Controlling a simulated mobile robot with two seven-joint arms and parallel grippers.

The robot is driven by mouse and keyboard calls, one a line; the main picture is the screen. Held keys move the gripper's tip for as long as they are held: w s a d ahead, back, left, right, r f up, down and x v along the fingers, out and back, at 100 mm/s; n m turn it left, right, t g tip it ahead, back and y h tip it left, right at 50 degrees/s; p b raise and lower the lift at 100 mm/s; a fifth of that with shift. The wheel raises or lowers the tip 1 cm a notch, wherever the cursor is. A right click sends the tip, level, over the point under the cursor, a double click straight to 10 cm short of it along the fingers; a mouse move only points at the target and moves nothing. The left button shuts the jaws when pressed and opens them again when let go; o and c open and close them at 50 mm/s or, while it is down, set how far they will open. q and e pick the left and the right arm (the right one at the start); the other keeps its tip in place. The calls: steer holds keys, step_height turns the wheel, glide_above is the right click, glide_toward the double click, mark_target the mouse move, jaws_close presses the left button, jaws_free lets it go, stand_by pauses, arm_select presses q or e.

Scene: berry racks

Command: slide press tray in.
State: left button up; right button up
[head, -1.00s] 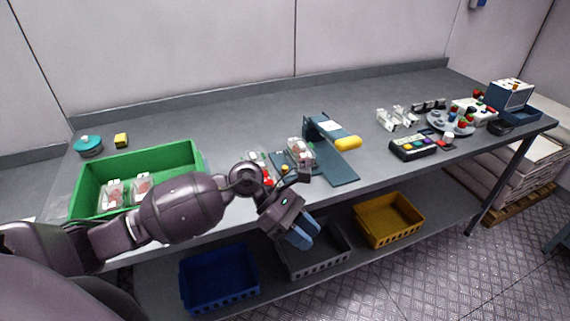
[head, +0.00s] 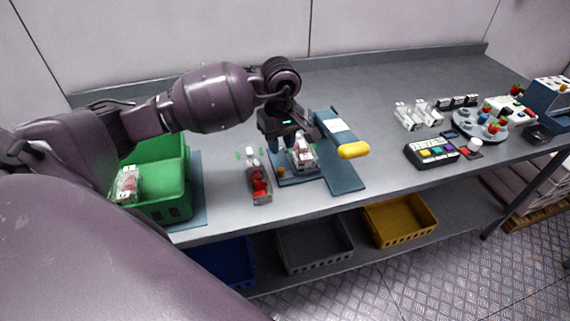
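The press (head: 345,180) is a blue-grey plate with an upright part and a yellow handle (head: 353,150), on the front half of the bench. To its left is the flat blue press tray (head: 312,173), carrying a clear punnet (head: 303,158) with red and white contents. My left gripper (head: 293,146) reaches down over the tray from behind. Its fingers look spread, one left of the punnet and one near its right side. Whether they touch it or the tray is unclear. My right gripper is not in view.
A green crate (head: 170,206) is further left, partly hidden by my arm. A button panel (head: 431,152), white clips and a round grey stand (head: 482,122) are on the right. Bins sit on the lower shelf.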

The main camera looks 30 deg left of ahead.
mark_target(281, 169)
arm_select(q)
steer(key=f, duration=0.3)
steer(key=shift+s, duration=0.2)
step_height(281, 169, down, 5)
steer(key=shift+w+f, duration=0.1)
steer(key=shift+f, duration=0.6)
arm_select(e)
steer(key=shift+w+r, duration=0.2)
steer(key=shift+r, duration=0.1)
